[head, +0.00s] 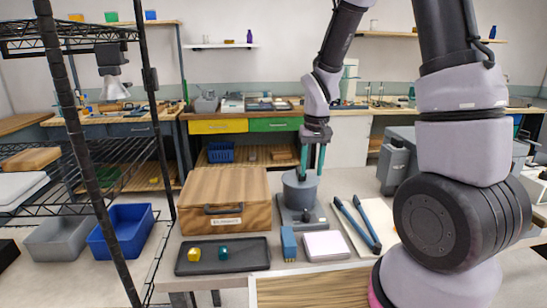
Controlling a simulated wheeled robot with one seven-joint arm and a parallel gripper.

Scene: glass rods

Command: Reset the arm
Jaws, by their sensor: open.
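My arm comes down from the top right of the head view. My gripper (312,170) points downward with two teal fingers apart, and nothing shows between them. Its fingertips are at the top of a grey cylindrical vessel (300,193) on a flat grey base. I cannot tell whether they are above, inside or in front of it. No glass rod can be made out clearly.
A wooden case (225,200) stands left of the vessel. A black tray (222,258) holds a yellow and a teal piece.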

